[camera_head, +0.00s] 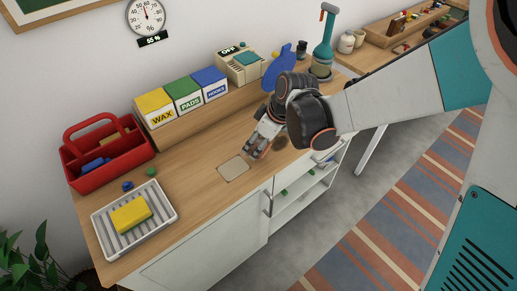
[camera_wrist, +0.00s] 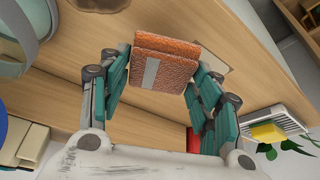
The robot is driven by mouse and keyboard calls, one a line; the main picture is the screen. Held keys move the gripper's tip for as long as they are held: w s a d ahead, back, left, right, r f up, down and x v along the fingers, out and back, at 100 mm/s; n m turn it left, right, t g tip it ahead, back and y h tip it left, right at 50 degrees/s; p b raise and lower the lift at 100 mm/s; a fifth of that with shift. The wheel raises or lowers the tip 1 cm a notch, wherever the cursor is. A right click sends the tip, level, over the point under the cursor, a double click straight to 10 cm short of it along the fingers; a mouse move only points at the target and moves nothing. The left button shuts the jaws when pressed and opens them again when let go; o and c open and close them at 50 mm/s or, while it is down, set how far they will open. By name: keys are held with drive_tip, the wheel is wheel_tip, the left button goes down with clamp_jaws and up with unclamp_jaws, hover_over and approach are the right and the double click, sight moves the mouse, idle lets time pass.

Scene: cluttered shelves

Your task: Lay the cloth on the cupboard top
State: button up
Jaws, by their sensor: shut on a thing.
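My gripper (camera_head: 254,148) is above the wooden cupboard top (camera_head: 195,205), near its middle. In the wrist view my gripper (camera_wrist: 160,82) is shut on a folded rust-orange cloth (camera_wrist: 172,50) with a rough texture and a grey patch. The cloth sits between the teal fingers, with wood behind it. I cannot make out the cloth in the head view. A flat beige square (camera_head: 233,168) lies on the cupboard top just left of and below my gripper; part of it shows beyond the cloth in the wrist view (camera_wrist: 212,62).
A ribbed tray (camera_head: 105,242) with a yellow sponge (camera_head: 131,214) and a red caddy (camera_head: 75,178) stand at the left. WAX, PADS and HOOKS boxes (camera_head: 182,101) line the raised back ledge. A teal-handled tool (camera_head: 323,52) stands behind my arm. Bare wood surrounds the beige square.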

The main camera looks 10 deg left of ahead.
drive_tip(key=shift+f+b, duration=1)
drive_tip(key=shift+f, duration=0.75)
drive_tip(key=shift+f, duration=0.1)
drive_tip(key=o, duration=1)
drive_tip(key=shift+d+r+p, duration=0.1)
drive_tip(key=shift+r+p, duration=0.2)
drive_tip(key=shift+r, duration=0.15)
drive_tip(key=p+v, duration=0.7)
drive_tip(key=v, duration=0.4)
drive_tip(key=shift+r, duration=0.2)
drive_tip(key=shift+s, duration=0.1)
